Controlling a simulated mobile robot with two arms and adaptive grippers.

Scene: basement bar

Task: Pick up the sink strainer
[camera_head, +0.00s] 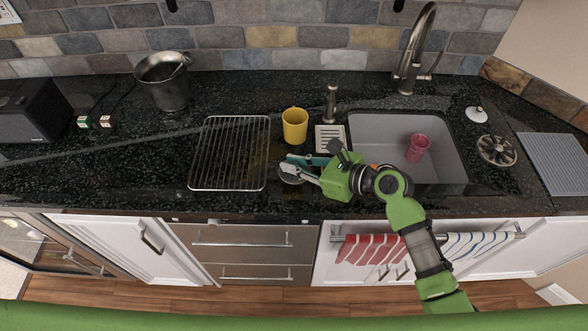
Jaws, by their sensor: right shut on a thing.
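My right gripper (303,172) reaches in from the lower right, low over the counter between the wire rack and the sink. It is shut on a small round grey metal piece (289,174), which looks like the sink strainer. The fingers cover part of it, and I cannot tell whether it is clear of the counter. A teal item (306,159) lies right behind the fingers, partly hidden. My left gripper is not in view.
A wire rack (230,153) lies to the left and a yellow cup (295,126) stands behind. The sink (449,168) holds a pink cup (417,148). A soap dispenser (331,103), a tap (412,60) and a round slotted metal piece (497,150) are nearby.

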